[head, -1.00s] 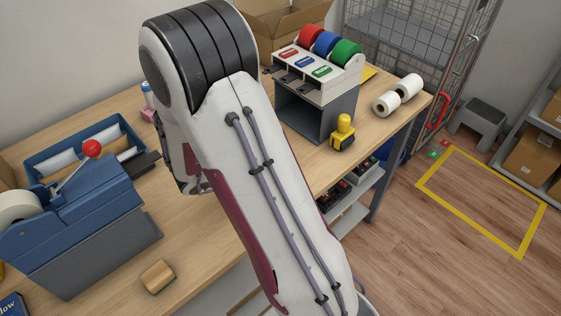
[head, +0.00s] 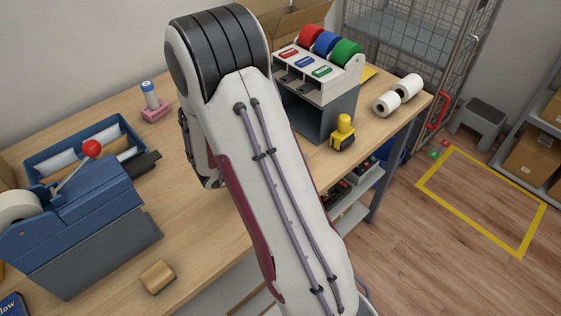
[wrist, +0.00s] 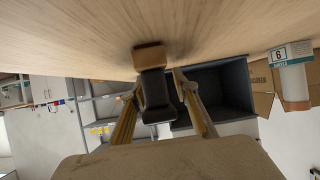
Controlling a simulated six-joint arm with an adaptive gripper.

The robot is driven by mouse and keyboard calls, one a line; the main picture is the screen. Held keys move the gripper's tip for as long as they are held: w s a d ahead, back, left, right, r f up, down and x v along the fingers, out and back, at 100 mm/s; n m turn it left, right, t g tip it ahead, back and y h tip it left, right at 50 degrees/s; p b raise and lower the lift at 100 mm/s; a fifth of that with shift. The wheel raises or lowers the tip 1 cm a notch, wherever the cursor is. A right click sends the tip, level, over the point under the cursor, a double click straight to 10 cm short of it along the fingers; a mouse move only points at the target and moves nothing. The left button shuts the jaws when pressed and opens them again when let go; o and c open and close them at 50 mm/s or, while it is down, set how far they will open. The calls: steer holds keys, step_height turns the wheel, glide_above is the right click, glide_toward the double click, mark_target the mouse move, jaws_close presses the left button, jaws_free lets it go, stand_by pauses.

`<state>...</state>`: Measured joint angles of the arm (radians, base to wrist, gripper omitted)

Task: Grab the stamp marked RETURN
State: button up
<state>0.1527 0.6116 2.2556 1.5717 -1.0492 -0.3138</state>
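In the wrist view a stamp with a brown block base (wrist: 149,57) and a black handle (wrist: 156,92) stands on the table, which is at the top of this picture. My gripper (wrist: 157,84) is open, one finger on each side of the stamp. A gap shows between the handle and the right finger; the left finger is close to the handle. No RETURN marking is readable. In the head view my arm hides this stamp and my fingers. A yellow-handled stamp (head: 343,131) and a blue-topped item on a pink base (head: 155,105) also stand on the table.
A blue tape dispenser (head: 85,205) with a red-knobbed lever stands at the left. A wooden block (head: 158,277) lies near the front edge. A grey organizer (head: 317,108) with coloured rolls stands behind my arm, with white rolls (head: 385,103) to its right. The middle left tabletop is clear.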

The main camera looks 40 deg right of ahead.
stand_by(0.4)
jaws_close()
